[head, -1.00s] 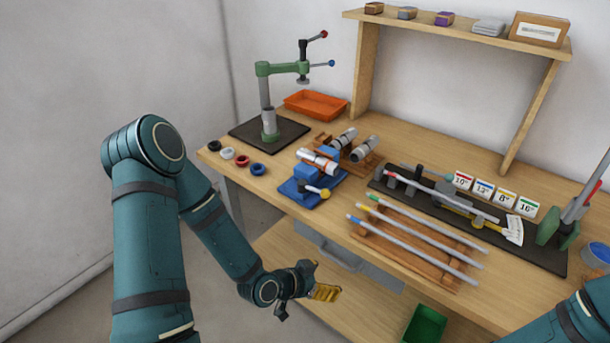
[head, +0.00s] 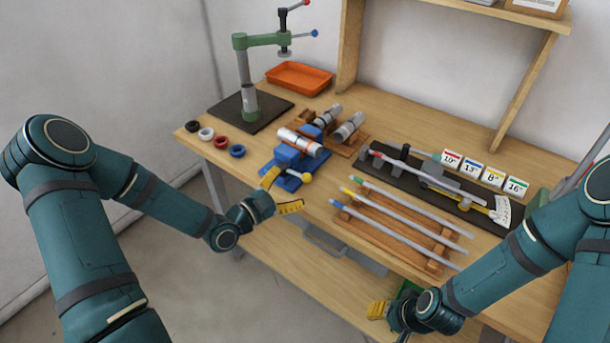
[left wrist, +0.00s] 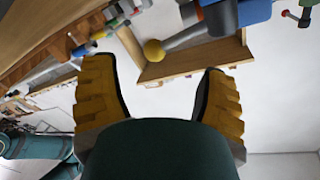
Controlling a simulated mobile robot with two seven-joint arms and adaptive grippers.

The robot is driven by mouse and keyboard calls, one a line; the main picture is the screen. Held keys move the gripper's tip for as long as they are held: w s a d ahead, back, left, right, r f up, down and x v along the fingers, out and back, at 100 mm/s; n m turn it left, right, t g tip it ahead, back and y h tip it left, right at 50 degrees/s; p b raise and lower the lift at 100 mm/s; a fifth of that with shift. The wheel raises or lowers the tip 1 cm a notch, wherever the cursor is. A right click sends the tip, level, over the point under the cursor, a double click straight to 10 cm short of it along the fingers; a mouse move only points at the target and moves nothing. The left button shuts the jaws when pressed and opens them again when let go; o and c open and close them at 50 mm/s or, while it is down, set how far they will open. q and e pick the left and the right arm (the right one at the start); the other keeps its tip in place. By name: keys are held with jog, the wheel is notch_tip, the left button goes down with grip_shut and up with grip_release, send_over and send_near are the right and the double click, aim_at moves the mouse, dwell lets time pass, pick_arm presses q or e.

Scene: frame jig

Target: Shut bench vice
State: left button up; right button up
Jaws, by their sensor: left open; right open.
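The blue bench vice (head: 289,157) stands near the front edge of the workbench in the head view, with a silver tube (head: 300,142) lying across its top. Its handle ends in a yellow ball (head: 306,177). The ball also shows in the left wrist view (left wrist: 154,50), just beyond my fingertips. My left gripper (head: 280,193) is open and empty, with yellow fingers just in front of the vice and apart from the ball. My right gripper (head: 392,318) is open, low in front of the bench; part of it is hidden. I cannot tell the gap between the vice jaws.
A green press (head: 248,80), several coloured rings (head: 221,142) and an orange tray (head: 299,78) are to the left and back. Wooden V-blocks with tubes stand behind the vice. A wooden rack (head: 395,236) with long rods lies to its right. A drawer handle sticks out below the bench edge.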

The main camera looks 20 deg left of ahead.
aim_at(302, 178)
pick_arm(q)
jog(key=x, duration=0.6)
grip_shut()
